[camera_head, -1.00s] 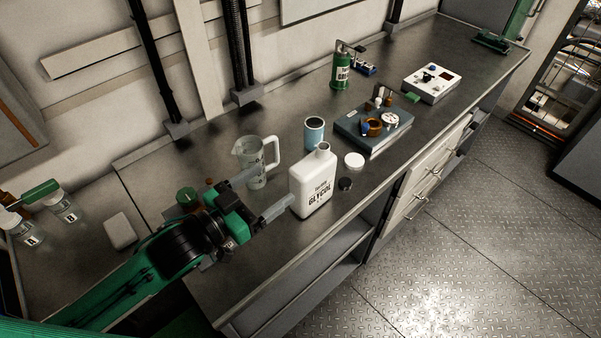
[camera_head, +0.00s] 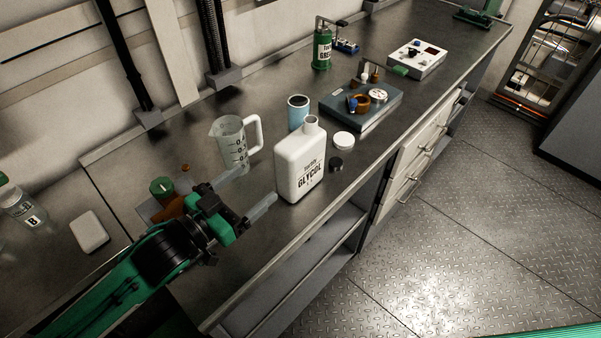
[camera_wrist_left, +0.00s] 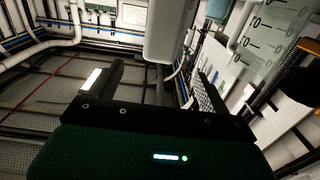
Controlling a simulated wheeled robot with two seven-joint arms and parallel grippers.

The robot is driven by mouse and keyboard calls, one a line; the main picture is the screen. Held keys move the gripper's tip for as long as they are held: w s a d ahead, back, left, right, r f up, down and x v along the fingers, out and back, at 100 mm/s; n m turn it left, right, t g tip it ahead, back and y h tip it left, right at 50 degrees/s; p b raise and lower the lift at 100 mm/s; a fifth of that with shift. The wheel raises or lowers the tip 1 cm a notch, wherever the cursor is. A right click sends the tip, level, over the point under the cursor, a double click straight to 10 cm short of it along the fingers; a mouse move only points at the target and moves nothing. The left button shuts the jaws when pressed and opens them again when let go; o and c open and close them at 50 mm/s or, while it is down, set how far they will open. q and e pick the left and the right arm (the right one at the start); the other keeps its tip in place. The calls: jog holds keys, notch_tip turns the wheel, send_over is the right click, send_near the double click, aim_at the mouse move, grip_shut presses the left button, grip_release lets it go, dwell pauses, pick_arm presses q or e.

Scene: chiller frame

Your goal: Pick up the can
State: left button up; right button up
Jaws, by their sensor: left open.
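The white can (camera_head: 300,165), a square-shouldered canister lettered GLYCOL with a short open neck, stands upright on the dark bench near its front edge. My left gripper (camera_head: 259,186) is open and empty just left of the can, its fingers pointing toward it. One fingertip appears very close to the can's lower left side; I cannot tell if it touches. In the left wrist view the can's pale body (camera_wrist_left: 173,35) shows at the top, beyond and between the open fingers (camera_wrist_left: 155,88). My right gripper is not in view.
A clear measuring jug (camera_head: 233,148) stands close behind the left gripper. A light blue cylinder (camera_head: 298,112), white lid (camera_head: 343,140) and black cap (camera_head: 336,165) surround the can. A green-capped brown bottle (camera_head: 166,198) is beside the gripper. A grey-blue case (camera_head: 380,108) lies farther right.

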aim_at(282, 168)
pick_arm(q)
jog(key=x, duration=0.2)
jog(key=f+x, duration=0.1)
jog(key=x, duration=0.2)
jog(key=f+p+x, duration=0.1)
jog(key=x, duration=0.2)
jog(key=shift+w, duration=0.15)
jog(key=shift+w+d, duration=0.25)
jog(key=x, duration=0.1)
jog(key=p+x, duration=0.1)
jog(key=x, duration=0.1)
jog(key=f+x, duration=0.1)
jog(key=x, duration=0.1)
jog(key=shift+p, duration=0.4)
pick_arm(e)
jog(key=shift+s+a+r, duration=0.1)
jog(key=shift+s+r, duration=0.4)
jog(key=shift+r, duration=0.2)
